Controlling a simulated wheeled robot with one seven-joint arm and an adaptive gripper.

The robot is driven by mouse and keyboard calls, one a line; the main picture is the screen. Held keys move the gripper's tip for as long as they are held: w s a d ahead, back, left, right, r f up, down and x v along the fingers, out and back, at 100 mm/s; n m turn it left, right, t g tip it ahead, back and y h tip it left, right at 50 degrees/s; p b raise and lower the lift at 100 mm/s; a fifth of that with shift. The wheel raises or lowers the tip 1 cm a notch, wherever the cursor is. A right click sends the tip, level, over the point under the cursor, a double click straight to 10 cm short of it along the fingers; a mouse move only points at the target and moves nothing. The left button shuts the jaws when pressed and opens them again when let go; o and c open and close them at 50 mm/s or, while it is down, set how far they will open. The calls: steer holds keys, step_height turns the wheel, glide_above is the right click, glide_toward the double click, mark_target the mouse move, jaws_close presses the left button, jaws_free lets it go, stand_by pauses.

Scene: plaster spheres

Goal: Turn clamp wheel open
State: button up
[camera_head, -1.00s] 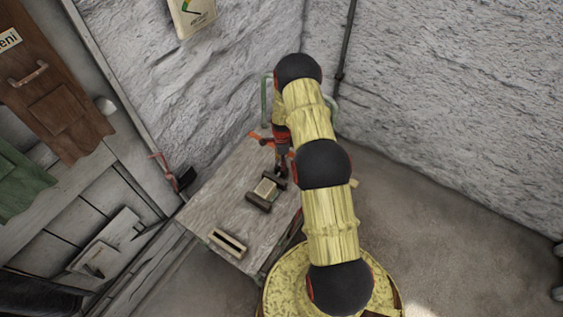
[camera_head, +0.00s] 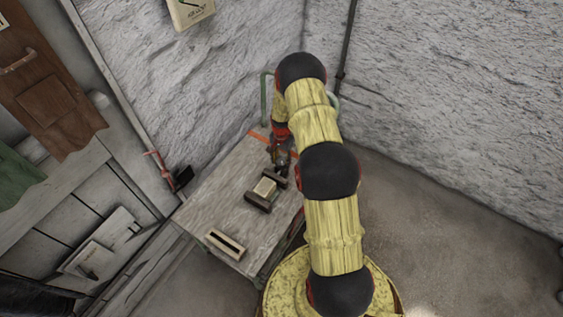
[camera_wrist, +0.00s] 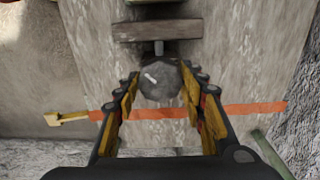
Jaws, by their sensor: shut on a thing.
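The clamp wheel (camera_wrist: 158,84) is a round grey knob in the wrist view, on a short shaft at the end of the clamp. My gripper (camera_wrist: 160,77) has a finger on each side of the wheel and is shut on it. In the head view my gripper (camera_head: 280,158) is at the far end of the table, and the wheel is hard to make out there. The clamp (camera_head: 258,201) has dark wooden jaws with a pale block (camera_head: 265,187) between them. One clamp bar (camera_wrist: 157,30) shows beyond the wheel in the wrist view.
The wooden table (camera_head: 215,205) stands against a rough plaster wall (camera_head: 200,90). A slotted wooden box (camera_head: 226,243) lies near its front edge. An orange strip (camera_wrist: 245,110) crosses the tabletop by my gripper. Open floor (camera_head: 430,240) lies right of my arm.

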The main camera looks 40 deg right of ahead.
mark_target(281, 160)
steer(key=n+b, duration=0.1)
steer(key=n, duration=0.3)
steer(key=shift+n, duration=0.3)
steer(key=shift+n+b, duration=0.6)
steer(key=shift+n, duration=1.6)
steer(key=shift+w, duration=0.1)
steer(key=o, duration=1.1)
steer(key=shift+o, duration=0.3)
step_height(281, 160, up, 12)
